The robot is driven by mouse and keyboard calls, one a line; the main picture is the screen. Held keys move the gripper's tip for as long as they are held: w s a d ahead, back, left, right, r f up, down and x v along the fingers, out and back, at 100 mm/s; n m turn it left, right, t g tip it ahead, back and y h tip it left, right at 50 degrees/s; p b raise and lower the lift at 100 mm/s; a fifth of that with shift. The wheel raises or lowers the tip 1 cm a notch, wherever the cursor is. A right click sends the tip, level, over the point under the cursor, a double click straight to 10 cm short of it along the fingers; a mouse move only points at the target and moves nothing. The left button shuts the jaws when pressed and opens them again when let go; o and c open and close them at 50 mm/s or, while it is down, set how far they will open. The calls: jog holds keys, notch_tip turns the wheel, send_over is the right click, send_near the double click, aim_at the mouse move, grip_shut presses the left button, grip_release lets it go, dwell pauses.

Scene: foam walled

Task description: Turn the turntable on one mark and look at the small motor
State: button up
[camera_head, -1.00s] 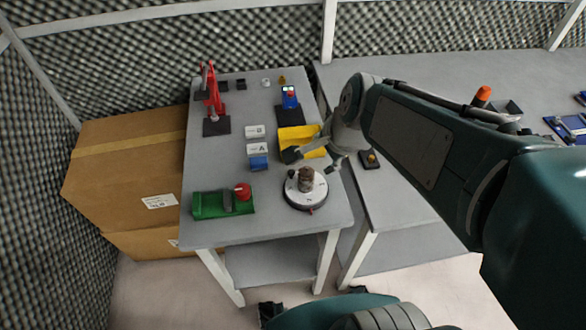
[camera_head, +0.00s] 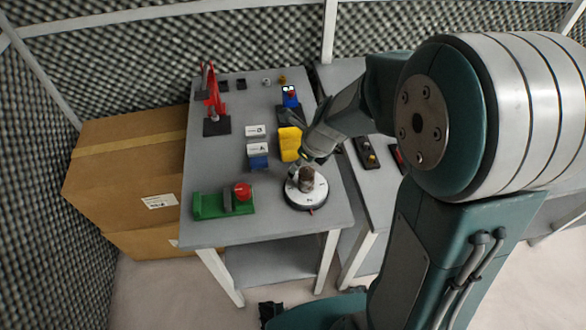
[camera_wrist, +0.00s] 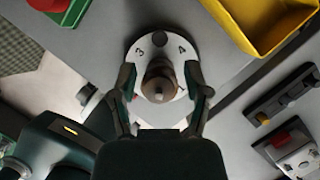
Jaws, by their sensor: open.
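The turntable (camera_head: 296,198) is a round white disc with a dark rim near the front right of the grey table. In the wrist view the disc (camera_wrist: 139,49) shows the marks 3 and 4 on its far side. The small motor (camera_head: 306,178), a brown cylinder, stands at the disc's middle; the wrist view (camera_wrist: 159,80) looks down on its end. My gripper (camera_wrist: 162,98) is open, with one finger on each side of the motor in that view and a gap on both sides. In the head view my gripper (camera_head: 310,160) is just behind the motor; contact cannot be told.
A yellow bin (camera_head: 289,144) stands close behind the turntable. A green fixture with a red knob (camera_head: 225,204) is at the left front. A second table adjoins on the right.

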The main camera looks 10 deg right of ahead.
jog(key=x, duration=0.6)
jog(key=shift+c, duration=0.3)
grip_shut()
